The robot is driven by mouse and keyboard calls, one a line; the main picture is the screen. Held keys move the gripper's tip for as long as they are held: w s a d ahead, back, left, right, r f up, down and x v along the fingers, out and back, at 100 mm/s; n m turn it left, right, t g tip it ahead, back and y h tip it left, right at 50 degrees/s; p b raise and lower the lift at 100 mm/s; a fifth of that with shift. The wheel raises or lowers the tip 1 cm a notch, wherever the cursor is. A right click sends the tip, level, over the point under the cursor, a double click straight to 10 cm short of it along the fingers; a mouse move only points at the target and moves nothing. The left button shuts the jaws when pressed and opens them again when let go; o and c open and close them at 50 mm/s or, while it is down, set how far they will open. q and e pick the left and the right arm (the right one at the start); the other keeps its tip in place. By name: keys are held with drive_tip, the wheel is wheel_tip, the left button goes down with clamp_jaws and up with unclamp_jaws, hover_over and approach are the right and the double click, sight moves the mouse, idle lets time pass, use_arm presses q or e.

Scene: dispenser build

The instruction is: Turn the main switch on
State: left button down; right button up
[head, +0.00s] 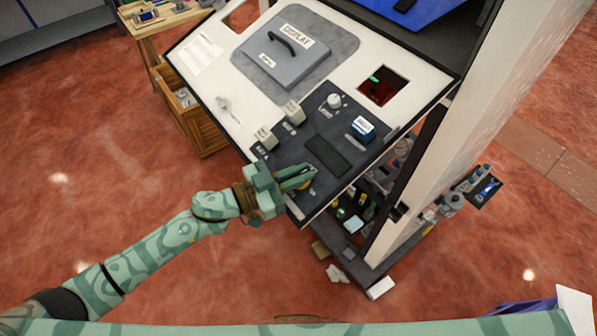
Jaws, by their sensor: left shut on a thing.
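The dispenser's slanted white panel (233,114) carries a dark control plate (297,146) in its lower right part. My left gripper (307,180) is at the lower end of this plate, shut on a small yellowish part, seemingly the main switch (306,186). The fingers hide most of that part, so I cannot tell its position. A round white knob (334,101), two pale switches and a blue labelled button (363,127) sit higher on the plate. My right gripper is not in view.
A grey display cover (285,62) with a black handle lies on the panel. A square opening (383,86) is to its right. A cluttered shelf (352,222) is under the panel. The red floor at left is clear.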

use_arm(q)
drive_tip(key=shift+m+g+h, duration=0.4)
drive_tip(key=shift+m+g, duration=0.8)
drive_tip(key=shift+m+g+b, duration=0.5)
drive_tip(key=shift+m+g, duration=0.5)
drive_tip(key=shift+g, duration=0.2)
drive_tip(key=shift+m+g+b, duration=1.3)
drive_tip(key=shift+m+g, duration=0.8)
drive_tip(key=shift+g, duration=0.3)
drive_tip(key=shift+s, duration=0.1)
drive_tip(key=c, duration=1.5)
unclamp_jaws()
drive_tip(key=shift+a, duration=0.1)
